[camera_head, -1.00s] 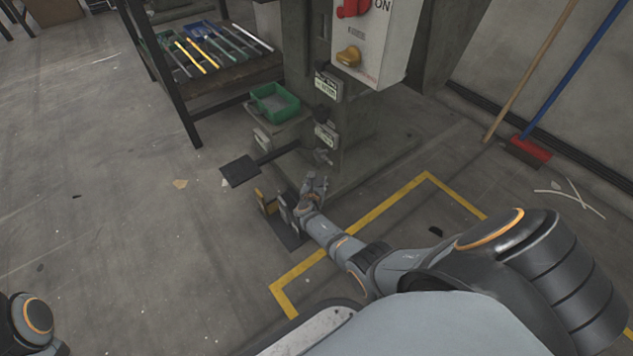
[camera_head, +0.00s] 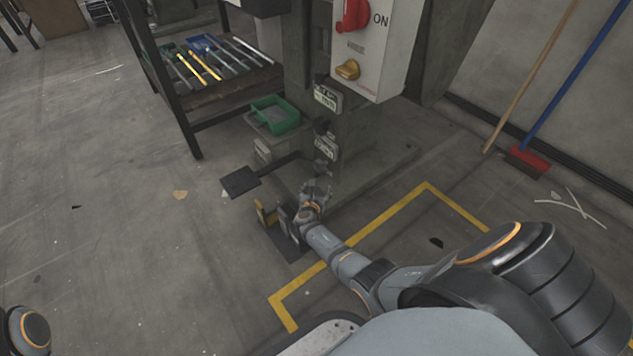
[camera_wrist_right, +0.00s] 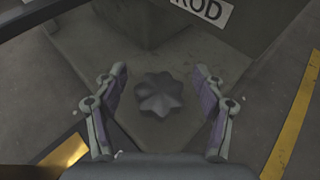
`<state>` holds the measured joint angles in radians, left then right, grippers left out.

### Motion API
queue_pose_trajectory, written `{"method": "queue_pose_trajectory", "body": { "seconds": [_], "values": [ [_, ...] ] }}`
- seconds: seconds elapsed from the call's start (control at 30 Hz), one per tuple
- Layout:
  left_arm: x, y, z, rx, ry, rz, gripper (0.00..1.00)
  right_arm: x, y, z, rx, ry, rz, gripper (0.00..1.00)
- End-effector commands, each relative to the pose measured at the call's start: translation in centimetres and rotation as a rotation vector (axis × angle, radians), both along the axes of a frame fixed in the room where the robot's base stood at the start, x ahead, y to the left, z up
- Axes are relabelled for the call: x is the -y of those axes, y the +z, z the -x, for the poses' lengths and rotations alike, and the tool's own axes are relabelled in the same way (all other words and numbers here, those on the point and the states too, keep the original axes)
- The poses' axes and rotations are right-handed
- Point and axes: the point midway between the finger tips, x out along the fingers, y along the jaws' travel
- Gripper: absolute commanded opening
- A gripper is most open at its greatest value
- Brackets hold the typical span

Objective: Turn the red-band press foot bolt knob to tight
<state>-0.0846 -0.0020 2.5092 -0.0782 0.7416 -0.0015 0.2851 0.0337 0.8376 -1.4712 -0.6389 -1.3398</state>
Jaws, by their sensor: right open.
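The foot bolt knob (camera_wrist_right: 161,94) is a dark grey, lobed knob on the press foot in the right wrist view. My right gripper (camera_wrist_right: 160,98) is open, with one finger on each side of the knob and a visible gap to both. In the head view my right gripper (camera_head: 318,188) is low at the foot of the grey press (camera_head: 370,135), and it hides the knob there. No red band shows on the part of the press in view. Only a joint of my left arm shows at the lower left; its gripper is out of view.
A flat dark pedal plate (camera_head: 240,181) sticks out left of my right gripper. A green bin (camera_head: 275,114) and a rack with coloured rods (camera_head: 210,80) stand behind. A white switch box (camera_head: 362,45) hangs above. Yellow floor tape (camera_head: 385,215) runs at the right. Open floor lies left.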

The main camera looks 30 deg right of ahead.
Motion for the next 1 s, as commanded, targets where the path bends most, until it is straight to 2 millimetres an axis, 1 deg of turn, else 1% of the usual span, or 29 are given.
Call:
{"method": "queue_pose_trajectory", "body": {
  "seconds": [0.3,0.4,0.47,0.6,1.0],
  "values": [
    [0.0,0.0,0.1,0.003,0.000,-0.002,0.00,0.0,5.9,0.1,0.004,0.000,-0.002,0.70],
    [0.0,0.0,0.1,0.003,0.000,-0.002,0.00,0.0,7.4,0.0,0.004,0.001,-0.001,0.70],
    [0.0,0.0,0.1,0.003,0.000,-0.002,0.00,0.0,8.0,0.0,0.002,0.001,0.000,0.70],
    [0.0,0.1,0.1,0.003,0.000,-0.002,0.00,0.0,8.6,0.0,0.001,0.002,-0.001,0.70],
    [0.0,0.1,0.1,0.004,0.000,-0.002,0.00,0.0,8.6,0.0,0.000,0.001,0.000,0.70]
  ]
}}
